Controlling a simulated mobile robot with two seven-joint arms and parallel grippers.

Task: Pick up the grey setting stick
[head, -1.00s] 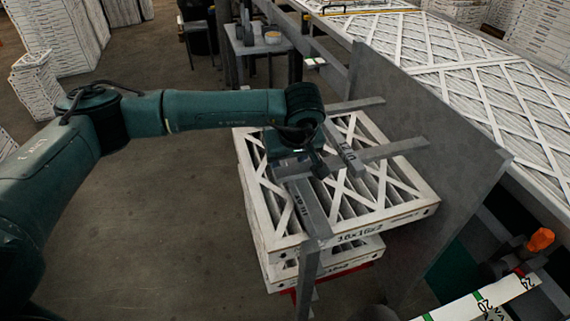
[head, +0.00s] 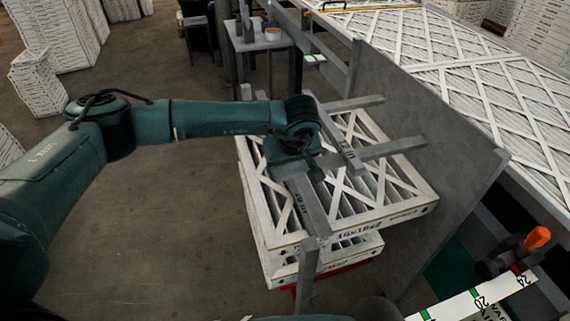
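Grey bars lie over a stack of white-framed filters (head: 400,212) at centre right. I cannot tell for sure which is the setting stick. My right gripper is out of view.
An upright grey plate (head: 424,150) stands right of the stack, with crossbars and a grey post (head: 306,278) in front. A white ruler (head: 480,300) and an orange knob (head: 537,238) are at lower right. Filters cover the table behind.

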